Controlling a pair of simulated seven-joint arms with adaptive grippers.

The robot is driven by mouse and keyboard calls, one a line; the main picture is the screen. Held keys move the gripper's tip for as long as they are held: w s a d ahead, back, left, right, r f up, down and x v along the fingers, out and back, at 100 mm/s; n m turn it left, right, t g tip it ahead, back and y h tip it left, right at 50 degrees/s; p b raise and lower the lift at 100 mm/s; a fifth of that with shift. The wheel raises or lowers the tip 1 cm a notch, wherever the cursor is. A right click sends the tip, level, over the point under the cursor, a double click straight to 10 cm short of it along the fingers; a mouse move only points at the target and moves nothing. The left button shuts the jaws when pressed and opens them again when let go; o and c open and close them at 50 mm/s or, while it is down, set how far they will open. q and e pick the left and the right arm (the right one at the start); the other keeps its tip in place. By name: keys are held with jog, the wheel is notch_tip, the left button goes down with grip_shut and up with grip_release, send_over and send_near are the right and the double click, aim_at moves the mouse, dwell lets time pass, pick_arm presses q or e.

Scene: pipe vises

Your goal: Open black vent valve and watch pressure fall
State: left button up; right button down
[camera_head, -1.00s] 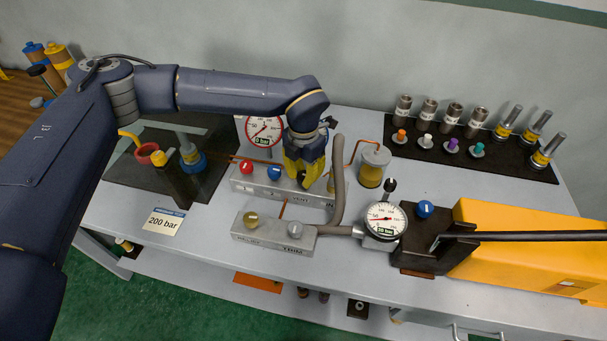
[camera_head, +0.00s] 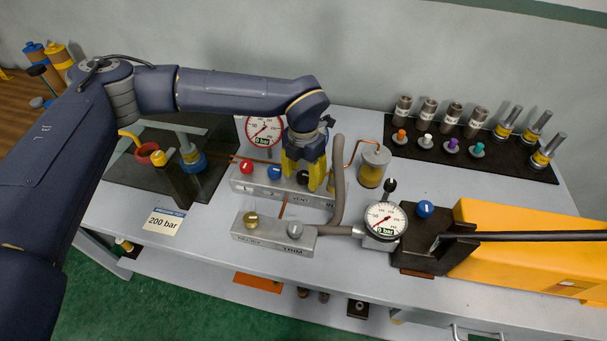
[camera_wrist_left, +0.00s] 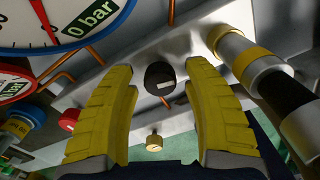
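The black vent valve knob (camera_head: 303,178) sits at the right end of the rear valve block, partly hidden by my gripper in the head view. My left gripper (camera_head: 302,176) is open, with its yellow fingers on either side of the knob. In the left wrist view the gripper (camera_wrist_left: 160,66) shows a gap between each finger and the black knob (camera_wrist_left: 160,78). The front pressure gauge (camera_head: 384,220) reads 0 bar. The red-rimmed rear gauge (camera_head: 264,130) also reads 0 bar. My right gripper is not in view.
A red knob (camera_head: 246,167) and a blue knob (camera_head: 274,172) share the rear block. A grey hose (camera_head: 338,185) rises just right of the gripper. The front TRIM block (camera_head: 270,235) carries brass and grey knobs. An orange pump (camera_head: 530,245) lies at right.

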aim_at(303, 175)
pick_arm(q)
notch_tip(303, 175, up, 12)
dwell(0.9)
dwell(0.3)
